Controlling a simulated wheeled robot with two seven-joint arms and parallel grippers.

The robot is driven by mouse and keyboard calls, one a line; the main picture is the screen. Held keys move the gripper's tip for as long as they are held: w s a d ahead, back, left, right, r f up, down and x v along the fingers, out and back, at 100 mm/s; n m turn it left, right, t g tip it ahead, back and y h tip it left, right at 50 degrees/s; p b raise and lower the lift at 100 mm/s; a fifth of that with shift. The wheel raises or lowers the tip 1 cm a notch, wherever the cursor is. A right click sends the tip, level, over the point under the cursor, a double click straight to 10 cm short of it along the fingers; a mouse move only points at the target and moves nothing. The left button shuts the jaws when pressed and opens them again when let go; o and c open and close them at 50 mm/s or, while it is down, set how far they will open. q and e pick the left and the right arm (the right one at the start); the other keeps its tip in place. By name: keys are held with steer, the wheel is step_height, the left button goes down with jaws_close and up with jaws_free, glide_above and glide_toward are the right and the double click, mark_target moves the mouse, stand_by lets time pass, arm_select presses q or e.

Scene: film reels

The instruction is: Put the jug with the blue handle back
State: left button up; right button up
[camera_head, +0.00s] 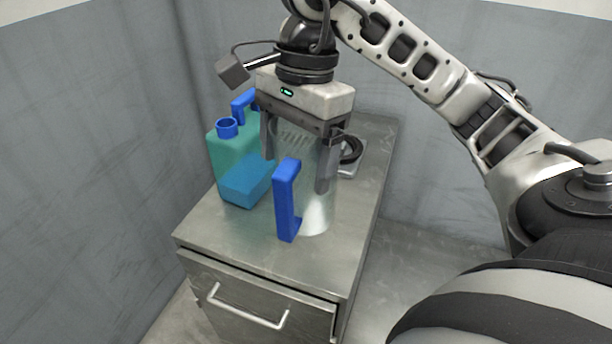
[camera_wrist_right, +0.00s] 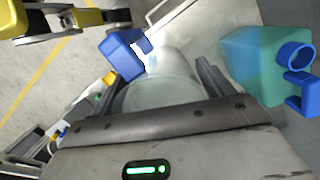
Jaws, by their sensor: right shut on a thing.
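The jug (camera_head: 316,212) is a clear cylinder with a blue handle (camera_head: 287,200), which faces the front of the metal cabinet. It looks upright and on or just above the cabinet top; I cannot tell whether it touches. My right gripper (camera_head: 297,165) comes down from above with its fingers on either side of the jug body, shut on it. In the right wrist view the jug (camera_wrist_right: 165,92) lies between the fingers of the right gripper (camera_wrist_right: 160,84), its blue handle (camera_wrist_right: 122,54) sticking out.
A teal canister with blue cap and handle (camera_head: 228,160) stands close left of the jug on the cabinet top (camera_head: 235,237). A dark round thing on a metal plate (camera_head: 350,150) lies behind, to the right. The front strip of the top is bare. Grey walls stand behind and left.

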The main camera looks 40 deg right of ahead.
steer(key=w+d+f, duration=0.4)
steer(key=d+f, duration=0.1)
steer(key=f, duration=0.4)
steer(key=shift+d+f, duration=0.15)
steer(key=shift+f, duration=0.2)
steer(key=shift+w, duration=0.1)
